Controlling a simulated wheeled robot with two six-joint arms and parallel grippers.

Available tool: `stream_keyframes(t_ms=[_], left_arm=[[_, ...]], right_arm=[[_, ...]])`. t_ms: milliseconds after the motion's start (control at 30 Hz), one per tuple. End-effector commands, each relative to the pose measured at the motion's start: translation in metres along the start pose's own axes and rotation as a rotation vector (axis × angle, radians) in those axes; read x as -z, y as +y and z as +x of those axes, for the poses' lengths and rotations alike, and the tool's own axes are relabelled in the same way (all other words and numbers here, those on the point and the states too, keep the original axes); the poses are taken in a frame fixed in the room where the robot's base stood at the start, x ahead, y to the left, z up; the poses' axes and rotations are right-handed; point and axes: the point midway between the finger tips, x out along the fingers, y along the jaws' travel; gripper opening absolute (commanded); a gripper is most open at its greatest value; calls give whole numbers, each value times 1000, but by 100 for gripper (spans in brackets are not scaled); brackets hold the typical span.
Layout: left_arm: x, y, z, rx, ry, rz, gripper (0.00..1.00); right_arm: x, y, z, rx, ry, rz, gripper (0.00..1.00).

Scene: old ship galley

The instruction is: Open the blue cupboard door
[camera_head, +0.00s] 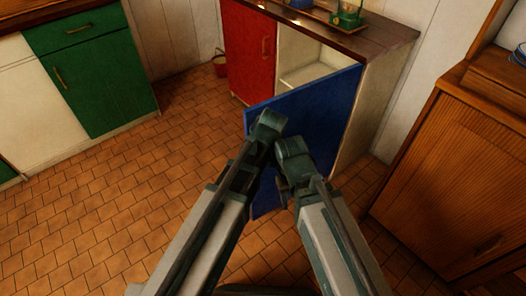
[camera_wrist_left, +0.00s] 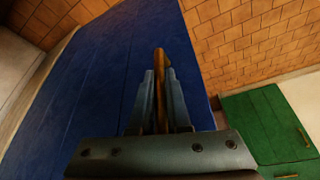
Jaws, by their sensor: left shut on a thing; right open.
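The blue cupboard door (camera_head: 318,105) stands swung open in the head view, with the pale cupboard interior (camera_head: 302,62) showing behind it. In the left wrist view the blue door (camera_wrist_left: 105,70) fills much of the picture. My left gripper (camera_wrist_left: 160,85) is shut on the brass door handle (camera_wrist_left: 160,62), a slim upright bar between its fingers. In the head view the left wrist hides the handle. My right gripper (camera_head: 284,188) is open, close beside the left one in front of the blue door; its fingertips are hard to make out.
A red cupboard door (camera_head: 247,52) is shut left of the opening. A wooden counter (camera_head: 385,38) holds a green lantern (camera_head: 347,14). A wooden cabinet (camera_head: 445,180) stands close on the right. Tiled floor (camera_head: 110,220) is clear on the left.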

Motion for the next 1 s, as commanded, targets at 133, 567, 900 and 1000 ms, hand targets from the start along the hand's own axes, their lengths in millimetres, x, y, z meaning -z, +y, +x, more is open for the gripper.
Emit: stream_keyframes(t_ms=[133,567,900,1000], left_arm=[[-1,-3,0,6,-3,0,0],[-1,-2,0,4,-2,0,45],[0,-2,-2,2,-1,0,45],[2,-3,-7,1,-1,0,45]], right_arm=[[0,0,0,0,0,0,50],[0,0,0,0,0,0,50],[0,0,-2,0,0,0,50],[0,1,-8,1,0,0,50]])
